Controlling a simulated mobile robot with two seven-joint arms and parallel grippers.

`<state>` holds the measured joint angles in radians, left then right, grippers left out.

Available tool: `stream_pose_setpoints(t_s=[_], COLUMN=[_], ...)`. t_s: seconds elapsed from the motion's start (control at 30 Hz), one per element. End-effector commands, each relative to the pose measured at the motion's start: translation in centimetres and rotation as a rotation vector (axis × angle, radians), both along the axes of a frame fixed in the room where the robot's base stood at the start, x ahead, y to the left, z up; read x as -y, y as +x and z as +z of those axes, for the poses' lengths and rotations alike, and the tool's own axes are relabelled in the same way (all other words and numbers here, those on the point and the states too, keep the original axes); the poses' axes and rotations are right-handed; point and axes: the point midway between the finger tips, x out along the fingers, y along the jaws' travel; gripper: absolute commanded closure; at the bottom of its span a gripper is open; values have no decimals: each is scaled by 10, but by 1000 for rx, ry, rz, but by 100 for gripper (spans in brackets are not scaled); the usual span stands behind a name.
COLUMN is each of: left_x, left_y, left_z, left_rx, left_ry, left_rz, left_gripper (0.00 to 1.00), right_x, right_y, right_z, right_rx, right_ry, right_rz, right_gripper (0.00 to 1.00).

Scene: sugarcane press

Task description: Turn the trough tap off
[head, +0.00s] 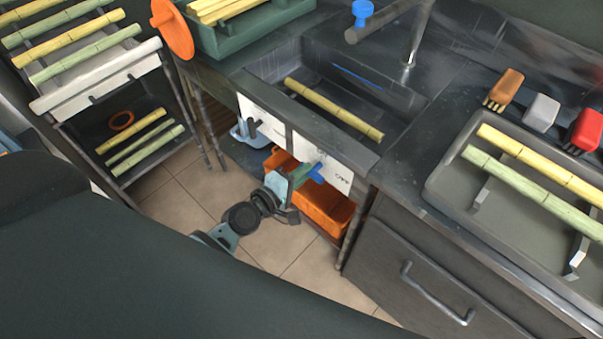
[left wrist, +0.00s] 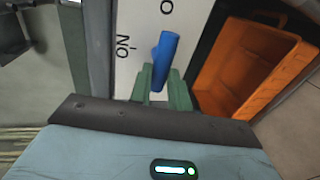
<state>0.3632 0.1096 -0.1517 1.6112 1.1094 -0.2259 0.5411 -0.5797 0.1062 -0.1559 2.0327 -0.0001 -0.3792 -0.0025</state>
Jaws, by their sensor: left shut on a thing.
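The trough (head: 330,85) is a dark sink-like basin with a yellow cane lying across it. A blue handle (head: 317,173) sticks out from a white lettered panel (head: 339,180) on the front below the trough. My left gripper (head: 302,176) is shut on this blue handle. In the left wrist view, the green fingers (left wrist: 162,88) stand on either side of the blue handle (left wrist: 166,52), which is slightly tilted. A second blue knob (head: 362,11) sits on the pipe above the trough. My right gripper is not in view.
An orange bin (head: 325,212) stands under the panel, close to my left gripper. A dark handle (head: 252,128) is on the other white panel. A tray with canes (head: 455,185) lies at the right. A cane rack (head: 85,80) stands at the left; tiled floor between is clear.

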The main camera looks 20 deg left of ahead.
Motion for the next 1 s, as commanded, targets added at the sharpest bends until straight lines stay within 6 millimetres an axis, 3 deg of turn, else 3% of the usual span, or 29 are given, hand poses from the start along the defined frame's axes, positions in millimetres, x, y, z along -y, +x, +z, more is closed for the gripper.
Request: stream_pose_setpoints(t_s=[0.27, 0.3, 0.47, 0.77, 1.0], left_x=[0, 0, 0, -1, -11], left_y=[0, 0, 0, -2, -29], left_z=[0, 0, 0, 0, 6], left_rx=[-1, -1, -1, 0, -1], left_ry=[-4, -4, -3, -1, 1], left_rz=[0, 0, 1, 0, 0], left_gripper=[100, 79, 60, 60, 60], right_x=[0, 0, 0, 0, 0], right_y=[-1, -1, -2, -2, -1], right_z=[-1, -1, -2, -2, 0], right_rx=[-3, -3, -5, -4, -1], right_ry=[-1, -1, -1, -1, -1], right_rz=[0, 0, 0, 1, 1], right_gripper=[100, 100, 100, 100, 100])
